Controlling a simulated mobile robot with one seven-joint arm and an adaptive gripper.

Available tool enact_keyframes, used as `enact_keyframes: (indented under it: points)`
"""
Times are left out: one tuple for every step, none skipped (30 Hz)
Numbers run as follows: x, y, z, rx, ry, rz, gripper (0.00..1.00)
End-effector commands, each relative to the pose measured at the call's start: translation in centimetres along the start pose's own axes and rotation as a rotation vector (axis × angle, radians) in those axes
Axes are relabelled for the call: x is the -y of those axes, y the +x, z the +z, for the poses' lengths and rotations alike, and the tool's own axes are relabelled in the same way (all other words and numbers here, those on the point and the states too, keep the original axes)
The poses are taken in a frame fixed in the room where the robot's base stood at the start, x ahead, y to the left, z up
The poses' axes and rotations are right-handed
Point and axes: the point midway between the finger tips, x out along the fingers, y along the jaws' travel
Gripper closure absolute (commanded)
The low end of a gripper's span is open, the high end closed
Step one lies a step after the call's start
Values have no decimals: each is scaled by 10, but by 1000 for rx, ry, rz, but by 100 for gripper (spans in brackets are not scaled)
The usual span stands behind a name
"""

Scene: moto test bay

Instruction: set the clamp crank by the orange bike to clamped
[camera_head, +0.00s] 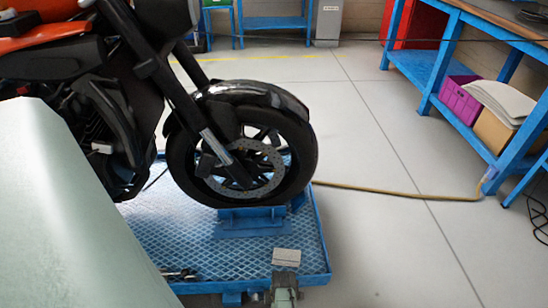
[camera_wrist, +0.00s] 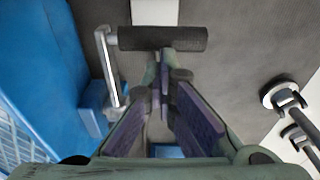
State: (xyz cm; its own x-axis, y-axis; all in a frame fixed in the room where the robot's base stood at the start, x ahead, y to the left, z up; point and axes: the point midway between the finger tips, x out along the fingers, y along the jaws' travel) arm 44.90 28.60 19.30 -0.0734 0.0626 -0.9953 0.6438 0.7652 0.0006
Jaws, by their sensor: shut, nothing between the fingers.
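The orange bike (camera_head: 55,32) stands on the blue lift platform (camera_head: 225,265) in the head view, its front wheel (camera_head: 300,165) in a blue holder (camera_head: 250,220). In the wrist view the clamp crank shows as a bare metal arm (camera_wrist: 108,68) with a black cylindrical handle (camera_wrist: 135,38) lying across the picture. My gripper (camera_wrist: 163,60) is shut and empty, its fingertips pointing at the handle's middle. I cannot tell whether they touch it. In the head view I cannot make out the crank clearly, and my gripper is not clearly seen.
A small grey block (camera_head: 286,257) is at the platform's front edge. A blue workbench (camera_head: 440,75) with a purple crate (camera_head: 460,100) stands at right. A yellowish hose (camera_head: 400,192) crosses the floor. The grey floor right of the platform is mostly clear. Round metal feet (camera_wrist: 280,92) show in the wrist view.

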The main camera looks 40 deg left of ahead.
Motion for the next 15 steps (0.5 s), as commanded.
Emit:
enact_keyframes:
  points:
    - [0,1,11,16,13,2,100]
    - [0,0,11,16,14,2,100]
    - [0,-1,11,16,14,2,100]
    - [-1,-2,10,16,14,2,100]
    - [-1,-4,9,16,14,3,100]
    - [-2,-7,7,15,14,3,100]
    - [-2,-11,5,14,13,3,100]
    - [-3,-14,2,13,12,3,100]
    - [-4,-20,-3,12,11,3,100]
    - [-5,-25,-7,10,11,3,100]
    - [-5,-30,-11,9,10,4,100]
    - [-6,-38,-18,6,8,3,100]
    - [-7,-43,-23,4,7,3,100]
    - [-7,-44,-21,4,11,5,100]
    - [-7,-53,-20,3,11,6,100]
